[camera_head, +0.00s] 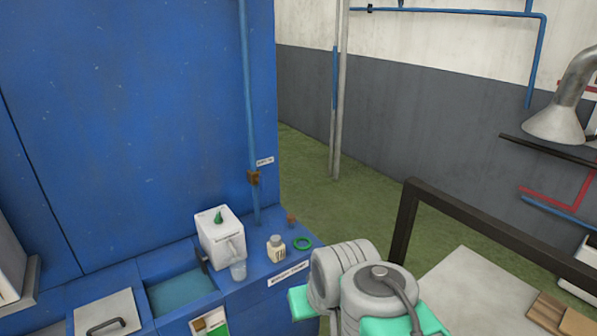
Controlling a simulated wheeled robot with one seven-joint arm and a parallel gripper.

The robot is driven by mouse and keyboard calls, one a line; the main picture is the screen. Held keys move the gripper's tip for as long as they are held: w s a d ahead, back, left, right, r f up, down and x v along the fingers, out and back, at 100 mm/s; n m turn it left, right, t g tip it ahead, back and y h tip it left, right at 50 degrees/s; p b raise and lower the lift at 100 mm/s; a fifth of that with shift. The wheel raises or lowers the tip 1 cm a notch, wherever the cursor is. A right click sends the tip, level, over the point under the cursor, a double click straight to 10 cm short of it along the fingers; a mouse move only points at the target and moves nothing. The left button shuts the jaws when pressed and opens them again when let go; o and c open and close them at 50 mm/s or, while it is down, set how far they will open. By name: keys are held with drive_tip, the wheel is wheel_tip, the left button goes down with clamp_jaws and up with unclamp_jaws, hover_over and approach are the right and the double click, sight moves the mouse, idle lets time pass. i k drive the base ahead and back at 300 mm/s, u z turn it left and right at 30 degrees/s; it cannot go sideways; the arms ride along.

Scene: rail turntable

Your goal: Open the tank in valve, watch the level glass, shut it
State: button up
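A blue vertical pipe (246,90) runs down the front of a tall blue cabinet. A small brown fitting (254,178) sits on the pipe, with a white label (265,161) just above it, too small to read. A green ring (302,243), which may be a handwheel, lies at the right end of the blue counter. I cannot tell which part is the tank in valve. No level glass can be made out. My arm (372,290) shows at the bottom, right of the counter, but its gripper is not in view.
On the counter stand a white box (220,237) with a green cone on top, a clear cup (238,271), a small bottle (276,248) and a blue basin (180,293). A dark frame (406,220) and pale table (480,290) are at right. Green floor behind is clear.

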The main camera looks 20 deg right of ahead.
sight(260, 179)
drive_tip(key=z, duration=0.1)
drive_tip(key=i, duration=0.9)
drive_tip(key=u, duration=0.45)
drive_tip(key=i, duration=0.6)
drive_tip(key=u, duration=0.4)
